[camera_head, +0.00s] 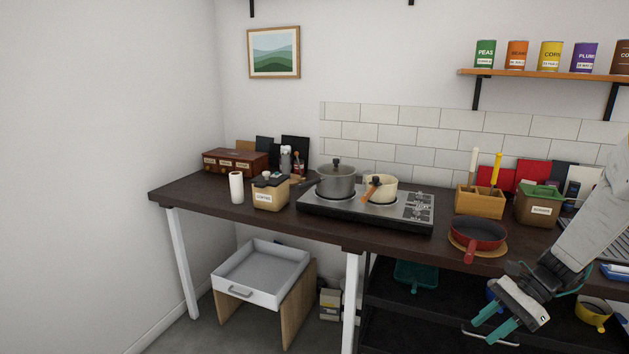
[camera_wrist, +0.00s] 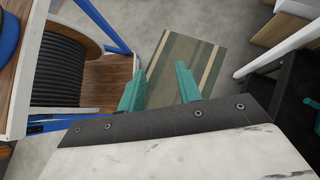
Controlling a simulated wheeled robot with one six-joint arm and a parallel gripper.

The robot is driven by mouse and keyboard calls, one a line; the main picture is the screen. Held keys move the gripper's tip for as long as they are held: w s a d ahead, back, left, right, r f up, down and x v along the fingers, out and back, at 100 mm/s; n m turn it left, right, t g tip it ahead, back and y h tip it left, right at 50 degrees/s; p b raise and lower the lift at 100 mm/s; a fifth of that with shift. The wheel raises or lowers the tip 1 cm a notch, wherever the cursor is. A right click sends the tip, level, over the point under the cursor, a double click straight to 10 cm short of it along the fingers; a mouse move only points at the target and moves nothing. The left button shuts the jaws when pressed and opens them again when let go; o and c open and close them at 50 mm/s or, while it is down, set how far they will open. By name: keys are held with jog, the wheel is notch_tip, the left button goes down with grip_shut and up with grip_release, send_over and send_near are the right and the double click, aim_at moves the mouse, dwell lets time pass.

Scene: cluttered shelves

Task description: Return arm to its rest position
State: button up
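My gripper (camera_head: 487,323) hangs at the lower right of the head view, in front of the table's front edge and pointing down to the left. Its two teal fingers are apart with nothing between them. In the wrist view my gripper (camera_wrist: 158,85) also shows open, with bare floor and a striped mat beyond the fingertips. My arm comes in from the right edge of the head view.
A dark table (camera_head: 290,225) carries a hob (camera_head: 380,217) with pots and a red pan (camera_head: 478,236). Dark shelves below hold bowls. The wrist view shows a striped mat (camera_wrist: 185,60) and a cable reel (camera_wrist: 65,72).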

jog(key=s+a+r+n+t+h, duration=0.1)
jog(key=s+a+r+n+h, duration=0.3)
jog(key=s+r, duration=0.7)
jog(key=s+a+r+n+t+h, duration=0.2)
jog(key=s+a+r+n+h, duration=0.3)
jog(key=s+a+r+n, duration=0.3)
jog(key=s+r+n, duration=0.2)
jog(key=s+n, duration=0.2)
jog(key=s, duration=0.1)
jog(key=shift+s+a+r, duration=0.25)
jog(key=shift+s+r, duration=0.05)
jog(key=shift+r, duration=0.05)
